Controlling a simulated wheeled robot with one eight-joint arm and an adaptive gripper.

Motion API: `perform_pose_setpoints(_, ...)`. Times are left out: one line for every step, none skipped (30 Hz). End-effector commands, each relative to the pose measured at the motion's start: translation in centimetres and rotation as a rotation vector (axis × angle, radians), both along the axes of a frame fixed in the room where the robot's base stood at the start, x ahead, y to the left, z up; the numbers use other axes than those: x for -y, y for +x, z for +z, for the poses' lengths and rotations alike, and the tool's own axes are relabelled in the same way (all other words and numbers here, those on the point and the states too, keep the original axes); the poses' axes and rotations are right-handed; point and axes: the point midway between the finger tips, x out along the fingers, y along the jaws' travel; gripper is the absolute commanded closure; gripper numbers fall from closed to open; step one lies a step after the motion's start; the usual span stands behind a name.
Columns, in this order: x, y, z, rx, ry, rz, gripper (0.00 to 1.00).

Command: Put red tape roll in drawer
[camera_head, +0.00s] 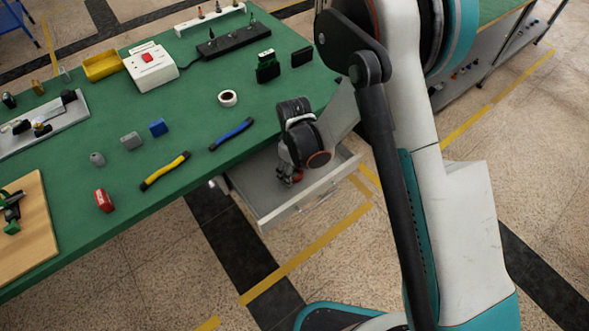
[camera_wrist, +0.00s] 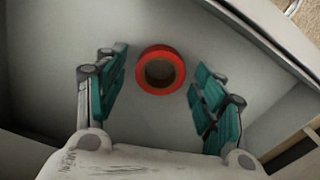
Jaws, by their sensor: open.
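The red tape roll (camera_wrist: 143,81) shows in the wrist view, lying flat on the grey floor of the open drawer (camera_wrist: 45,65). My gripper (camera_wrist: 160,92) is open above it, with one teal finger to each side of the roll and clear gaps between. In the head view the drawer (camera_head: 258,205) is pulled out under the green table's edge. My gripper (camera_head: 289,178) reaches down into it there.
On the green table (camera_head: 195,115) lie a white tape roll (camera_head: 228,98), blue-handled and yellow-handled tools (camera_head: 231,134), a red object (camera_head: 103,200) and small blocks. A white box with a red button (camera_head: 150,67) stands farther back. The drawer walls surround my gripper closely.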

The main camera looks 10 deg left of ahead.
Motion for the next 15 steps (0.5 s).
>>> perform_pose_setpoints(0.0,0.0,0.7,0.000,0.000,0.000,0.37)
perform_pose_setpoints(0.0,0.0,1.2,0.000,0.000,0.000,0.37)
perform_pose_setpoints(0.0,0.0,1.8,0.000,0.000,0.000,0.37)
perform_pose_setpoints(0.0,0.0,2.4,0.000,0.000,0.000,0.37)
perform_pose_setpoints(0.0,0.0,3.0,0.000,0.000,0.000,0.37)
perform_pose_setpoints(0.0,0.0,3.9,0.000,0.000,0.000,0.37)
perform_pose_setpoints(0.0,0.0,4.6,0.000,0.000,0.000,0.37)
perform_pose_setpoints(0.0,0.0,5.2,0.000,0.000,0.000,0.37)
perform_pose_setpoints(0.0,0.0,6.1,0.000,0.000,0.000,0.37)
perform_pose_setpoints(0.0,0.0,6.7,0.000,0.000,0.000,0.37)
perform_pose_setpoints(0.0,0.0,7.3,0.000,0.000,0.000,0.37)
perform_pose_setpoints(0.0,0.0,8.1,0.000,0.000,0.000,0.37)
perform_pose_setpoints(0.0,0.0,8.6,0.000,0.000,0.000,0.37)
perform_pose_setpoints(0.0,0.0,9.1,0.000,0.000,0.000,0.37)
perform_pose_setpoints(0.0,0.0,9.7,0.000,0.000,0.000,0.37)
